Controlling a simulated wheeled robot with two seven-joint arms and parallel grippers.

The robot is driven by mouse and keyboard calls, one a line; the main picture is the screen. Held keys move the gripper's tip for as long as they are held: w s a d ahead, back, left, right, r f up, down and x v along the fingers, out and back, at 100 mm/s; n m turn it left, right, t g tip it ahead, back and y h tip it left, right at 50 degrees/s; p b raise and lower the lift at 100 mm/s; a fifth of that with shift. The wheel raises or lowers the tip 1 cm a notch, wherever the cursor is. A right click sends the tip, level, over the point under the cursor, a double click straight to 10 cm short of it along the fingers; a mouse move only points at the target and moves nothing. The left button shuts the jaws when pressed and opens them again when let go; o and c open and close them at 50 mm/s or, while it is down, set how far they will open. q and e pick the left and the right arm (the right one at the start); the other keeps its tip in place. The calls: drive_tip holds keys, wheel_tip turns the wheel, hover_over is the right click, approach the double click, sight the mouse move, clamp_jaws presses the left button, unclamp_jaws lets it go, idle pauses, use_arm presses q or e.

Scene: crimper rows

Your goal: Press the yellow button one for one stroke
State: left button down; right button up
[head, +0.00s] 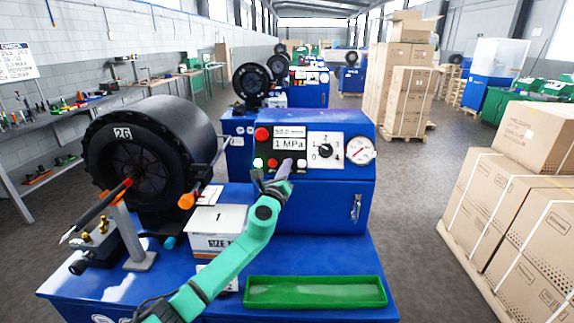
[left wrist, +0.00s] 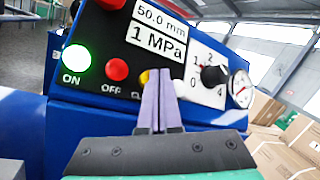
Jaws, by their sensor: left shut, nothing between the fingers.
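The blue machine's control panel (head: 291,148) has a lit green ON button (left wrist: 76,62), a red OFF button (left wrist: 117,69) and a yellow button (left wrist: 144,77) in a row. In the left wrist view the yellow button shows only in part at the left edge of my fingers, and its label is partly covered. My left gripper (head: 286,166) is shut and empty, its purple fingers (left wrist: 160,78) in front of the panel at the yellow button. I cannot tell whether the tips touch it. In the head view the gripper hides the yellow button. My right gripper is not in view.
A black round crimper head (head: 150,150) stands left. A white box (head: 215,240) and an empty green tray (head: 315,291) are on the blue bench near my arm.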

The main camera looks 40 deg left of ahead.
use_arm(q)
drive_tip(key=shift+w+a+f+b, duration=0.2)
drive_tip(key=shift+w+f+b, duration=0.05)
drive_tip(key=shift+b, duration=0.15)
drive_tip(key=shift+r, duration=0.1)
idle(0.5)
drive_tip(key=shift+s+d+r+p, duration=0.45)
drive_tip(key=shift+s+p, duration=0.15)
drive_tip(key=shift+p, duration=0.2)
drive_tip(key=s+d+r+p, duration=0.1)
drive_tip(key=p, duration=0.1)
drive_tip(key=s+d+r+p, duration=0.1)
drive_tip(key=s+p, duration=0.1)
drive_tip(key=shift+s+d+r, duration=0.1)
drive_tip(key=shift+d+r, duration=0.15)
drive_tip(key=shift+r, duration=0.05)
idle(1.9)
